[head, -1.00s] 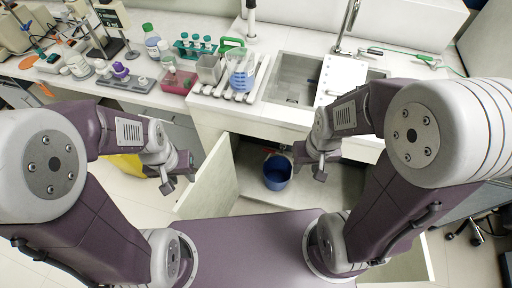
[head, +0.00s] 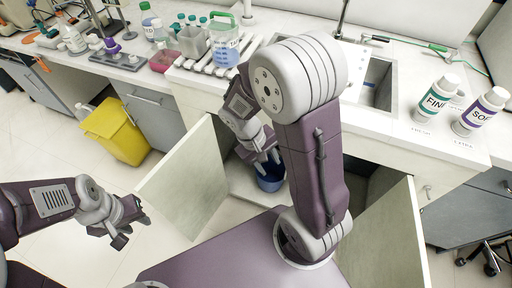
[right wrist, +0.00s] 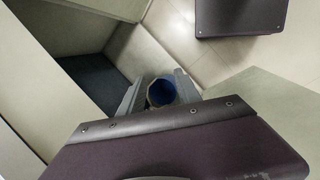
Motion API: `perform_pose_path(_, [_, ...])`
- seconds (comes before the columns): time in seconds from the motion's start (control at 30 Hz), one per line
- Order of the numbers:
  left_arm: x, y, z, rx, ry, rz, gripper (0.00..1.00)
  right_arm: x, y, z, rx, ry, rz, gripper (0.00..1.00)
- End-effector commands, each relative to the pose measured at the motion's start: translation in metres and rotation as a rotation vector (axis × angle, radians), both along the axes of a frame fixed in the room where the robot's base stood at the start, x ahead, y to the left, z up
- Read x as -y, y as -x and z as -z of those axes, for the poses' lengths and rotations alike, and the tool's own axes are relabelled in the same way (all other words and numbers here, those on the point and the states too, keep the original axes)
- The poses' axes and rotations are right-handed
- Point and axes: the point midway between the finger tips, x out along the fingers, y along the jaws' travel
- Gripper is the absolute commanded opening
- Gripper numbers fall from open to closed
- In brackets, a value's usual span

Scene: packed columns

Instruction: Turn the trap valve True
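The trap valve cannot be made out in either current view; my right arm covers much of the space under the sink (head: 378,82). A blue bucket (head: 270,181) stands in the open cabinet under the sink, partly hidden by my right gripper. My right gripper (head: 266,160) is open and points down toward the bucket from above. In the right wrist view its fingers are spread, and the bucket (right wrist: 161,92) shows between them, farther off. My left gripper (head: 131,229) is open and empty over the floor, left of the cabinet.
Cabinet doors stand open at left (head: 185,180) and right (head: 388,235). A yellow bin (head: 118,130) stands on the floor at left. Labelled bottles (head: 435,99) stand on the counter right of the sink.

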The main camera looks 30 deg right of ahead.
Motion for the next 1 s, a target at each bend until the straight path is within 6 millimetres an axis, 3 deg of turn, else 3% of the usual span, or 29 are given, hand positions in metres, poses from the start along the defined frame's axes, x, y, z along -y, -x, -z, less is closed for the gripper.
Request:
perform_pose_path(0.03, [0.0,0.0,0.028,0.0,0.0,0.0,0.36,0.005,-0.004,0.029,-0.018,0.037,-0.013,0.4])
perform_pose_path(0.17, [0.0,0.0,0.072,0.0,0.0,0.0,0.36,0.024,-0.018,0.071,-0.057,0.168,-0.051,0.4])
perform_pose_path(0.27, [0.0,0.0,0.12,0.0,0.0,0.0,0.36,0.043,-0.037,0.114,-0.076,0.315,-0.089,0.4])
perform_pose_path(0.43, [0.0,0.0,0.219,-0.001,0.0,0.0,0.36,0.071,-0.099,0.194,-0.018,0.669,-0.169,0.4])
perform_pose_path(0.6, [0.0,0.0,0.301,-0.001,0.0,0.0,0.36,0.07,-0.169,0.248,0.173,1.003,-0.245,0.4])
perform_pose_path(0.7, [0.0,0.0,0.33,0.0,0.0,0.0,0.36,0.058,-0.198,0.263,0.295,1.134,-0.275,0.4])
perform_pose_path(0.8, [0.0,0.0,0.342,0.0,0.0,0.0,0.36,0.048,-0.215,0.267,0.384,1.209,-0.292,0.4])
perform_pose_path(1.0, [0.0,0.0,0.341,0.0,0.0,0.0,0.36,0.044,-0.222,0.26,0.427,1.241,-0.298,0.4])
